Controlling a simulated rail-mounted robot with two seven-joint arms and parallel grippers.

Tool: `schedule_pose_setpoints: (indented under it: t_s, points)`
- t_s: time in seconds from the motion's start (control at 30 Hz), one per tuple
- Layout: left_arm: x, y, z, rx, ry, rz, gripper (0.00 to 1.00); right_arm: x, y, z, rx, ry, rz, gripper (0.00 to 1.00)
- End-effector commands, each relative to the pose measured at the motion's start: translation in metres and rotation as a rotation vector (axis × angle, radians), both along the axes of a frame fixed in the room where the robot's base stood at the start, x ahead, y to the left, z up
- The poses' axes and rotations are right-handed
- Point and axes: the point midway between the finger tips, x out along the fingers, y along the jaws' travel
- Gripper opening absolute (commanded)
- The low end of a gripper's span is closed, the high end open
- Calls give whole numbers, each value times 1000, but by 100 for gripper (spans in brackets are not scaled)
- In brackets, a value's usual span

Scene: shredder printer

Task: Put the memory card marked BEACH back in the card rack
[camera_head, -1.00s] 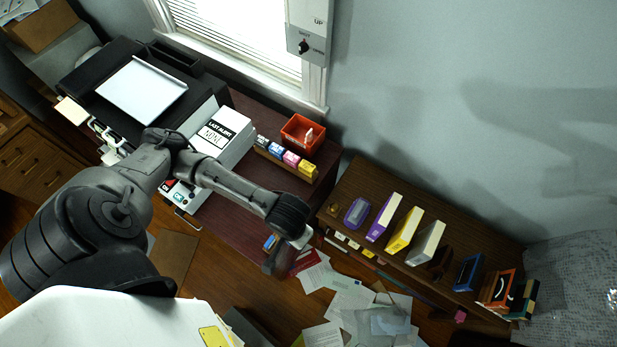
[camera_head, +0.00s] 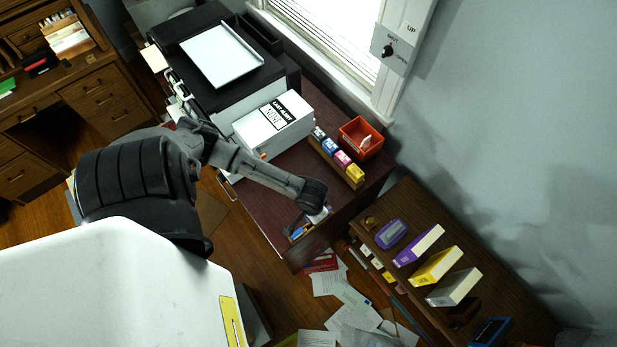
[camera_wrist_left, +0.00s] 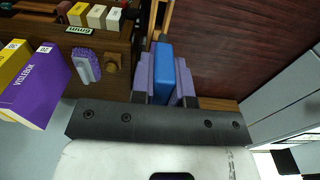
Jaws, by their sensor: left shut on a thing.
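My left gripper (camera_head: 303,228) is low over the front end of the dark red cabinet top in the head view. In the left wrist view its purple-padded fingers (camera_wrist_left: 166,80) are shut on a blue block (camera_wrist_left: 165,70). No marking is readable on the block, so I cannot tell whether it reads BEACH. A narrow wooden frame (camera_wrist_left: 154,22) shows just beyond the block; I cannot tell whether this is the card rack or whether the block touches it. My right gripper is not in view.
A wooden holder of coloured cartridges (camera_head: 338,160) and a red bin (camera_head: 361,137) stand behind the gripper. A white box (camera_head: 272,128) is to the left. Papers (camera_head: 345,300) litter the floor.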

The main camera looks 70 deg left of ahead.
Motion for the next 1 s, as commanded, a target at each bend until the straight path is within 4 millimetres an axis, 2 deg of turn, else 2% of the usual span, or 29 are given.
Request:
schedule_pose_setpoints:
  t_s: [0.27, 0.5, 0.6, 1.0]
  points:
    - [0, 0, 1, 0, 0, 0, 0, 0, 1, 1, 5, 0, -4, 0]
    - [-1, -1, 4, 1, -1, 1, 0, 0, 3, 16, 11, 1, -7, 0]
    - [-1, -1, -12, 1, -1, 1, 0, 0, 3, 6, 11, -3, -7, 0]
    - [-1, -1, -44, 0, -1, 1, 0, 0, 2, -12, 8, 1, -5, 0]
